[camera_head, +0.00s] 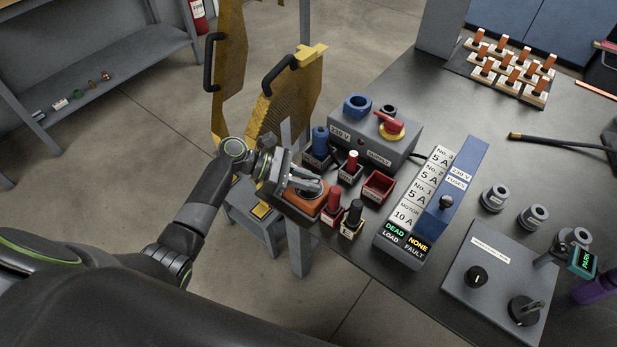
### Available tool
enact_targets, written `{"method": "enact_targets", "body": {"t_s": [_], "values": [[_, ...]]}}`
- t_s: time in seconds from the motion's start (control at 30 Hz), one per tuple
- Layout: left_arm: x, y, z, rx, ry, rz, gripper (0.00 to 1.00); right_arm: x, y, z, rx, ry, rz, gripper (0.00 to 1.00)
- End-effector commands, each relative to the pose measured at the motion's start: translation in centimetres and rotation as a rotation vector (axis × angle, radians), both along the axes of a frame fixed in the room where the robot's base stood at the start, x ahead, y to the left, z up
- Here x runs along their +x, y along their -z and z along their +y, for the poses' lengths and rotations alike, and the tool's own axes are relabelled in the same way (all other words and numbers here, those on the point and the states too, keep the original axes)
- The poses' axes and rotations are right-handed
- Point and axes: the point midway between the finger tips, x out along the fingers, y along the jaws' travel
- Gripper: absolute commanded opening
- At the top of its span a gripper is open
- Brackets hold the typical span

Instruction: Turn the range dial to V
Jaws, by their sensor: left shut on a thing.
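An orange-bodied meter (298,202) sits at the near left edge of the dark bench, partly covered by my left gripper. My left gripper (306,187) reaches in from the left and is down on the top of the meter. Its fingers are shut on what appears to be the range dial. The dial itself is mostly hidden under the fingers, so its pointer and the range marks cannot be read. My right gripper is not in view.
A red probe (333,203) and a black probe (353,216) stand close right of the meter. Behind are a red tray (377,187) and the grey supply box (370,135). The fuse box (443,200) shows DEAD and NONE. A grey switch panel (497,285) lies at right.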

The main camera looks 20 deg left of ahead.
Motion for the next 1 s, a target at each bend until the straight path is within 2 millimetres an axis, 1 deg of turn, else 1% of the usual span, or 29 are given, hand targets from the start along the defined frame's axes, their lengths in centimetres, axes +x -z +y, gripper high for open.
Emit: {"method": "enact_targets", "body": {"t_s": [0.17,0.3,0.5,0.6,0.73,1.0], "values": [[0.24,-0.05,0.01,0.000,0.163,0.000,0.00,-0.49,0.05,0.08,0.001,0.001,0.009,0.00],[0.24,0.04,-0.01,0.000,0.282,0.000,0.00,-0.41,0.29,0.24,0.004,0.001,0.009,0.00],[0.25,0.07,-0.05,-0.001,0.417,0.000,0.00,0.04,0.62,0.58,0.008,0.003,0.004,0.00],[0.24,0.09,-0.04,0.001,0.467,-0.001,0.00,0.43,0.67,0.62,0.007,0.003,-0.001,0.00],[0.22,0.09,-0.04,0.001,0.513,-0.001,0.00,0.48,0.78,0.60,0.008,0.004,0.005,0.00],[0.15,0.12,0.00,0.003,0.553,0.001,0.00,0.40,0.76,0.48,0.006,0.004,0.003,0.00]]}}
